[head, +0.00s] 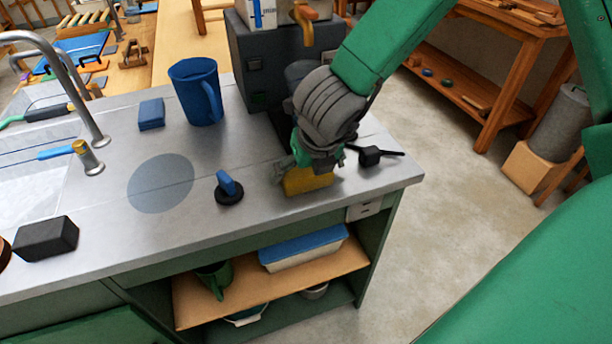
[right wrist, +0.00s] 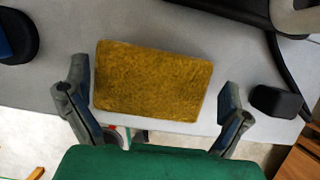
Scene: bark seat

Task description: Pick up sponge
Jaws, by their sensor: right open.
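The yellow sponge (head: 309,180) lies on the grey counter near its right front edge, partly hidden by my right gripper in the head view. In the right wrist view the whole yellow-brown top of the sponge (right wrist: 152,80) shows. My right gripper (head: 300,172) is above the sponge, pointing down. Its two fingers (right wrist: 153,108) are spread, one on each side of the sponge's near part, with gaps between fingers and sponge. It holds nothing. My left gripper is not in either view.
A black object with thin arms (head: 370,156) sits just right of my right gripper. A blue-handled black round tool (head: 229,188) stands to the left. A blue mug (head: 196,92), a blue block (head: 151,114), a dark block (head: 46,239) and a sink (head: 30,170) are farther left.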

